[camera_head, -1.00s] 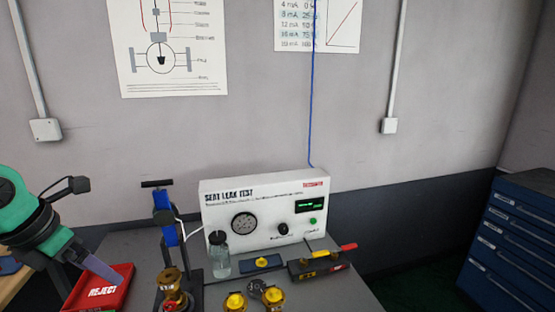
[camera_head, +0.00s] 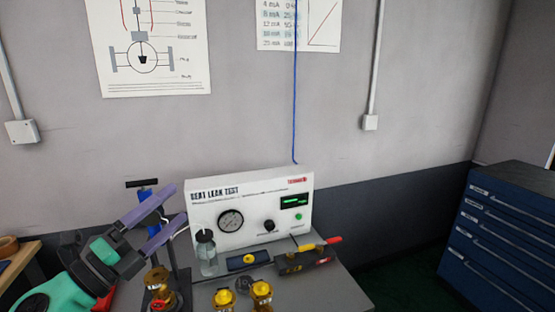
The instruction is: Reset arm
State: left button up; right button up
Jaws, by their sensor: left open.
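My left gripper (camera_head: 162,220) is at the lower left of the head view. Its two purple fingers are spread apart with nothing seen between them. It hangs in front of the blue press column (camera_head: 146,195), left of the clear bottle (camera_head: 207,254). Its wrist covers most of the red tray, of which only a sliver shows. My right gripper is not in view.
The white seat leak test box (camera_head: 251,208) stands at the back of the grey table. Brass valve parts (camera_head: 260,293) with yellow tops stand at the front, beside a brass fitting (camera_head: 157,288). A dark block (camera_head: 304,260) with red and yellow handles lies right. A blue drawer cabinet (camera_head: 508,235) stands far right.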

pick_arm(q)
jog(key=w+a+f+n+t+y, duration=0.1)
jog(key=a+f+n+y, duration=1.05)
jog(key=n, duration=0.55)
jog(key=s+f+n+g+y, duration=0.2)
jog(key=f+n+g, duration=0.1)
jog(key=f, duration=0.3)
jog(key=s+f+n+g+y, duration=0.2)
jog(key=s+f+n+g, duration=0.1)
jog(key=f, duration=0.3)
jog(key=s+d+f+n+g+h, duration=0.2)
jog(key=s+d+f+g, duration=0.25)
jog(key=s+f, duration=0.25)
jog(key=s+d+f+n+g+h, duration=0.1)
jog(key=s+d+f+g+h, duration=0.1)
jog(key=s+d+f+g, duration=0.4)
jog(key=s+a+f+b, duration=0.1)
jog(key=s+f+b, duration=0.15)
jog(key=f, duration=1.25)
jog(key=s+a+f+b, duration=0.1)
jog(key=f+b, duration=0.2)
jog(key=f, duration=1.1)
jog(key=s+a+f+g+b, duration=0.1)
jog(key=s+f+b, duration=0.3)
jog(key=s+f, duration=1.3)
notch_tip(320, 180, down, 2)
jog(key=shift+a+f, duration=0.2)
jog(key=shift+a, duration=0.7)
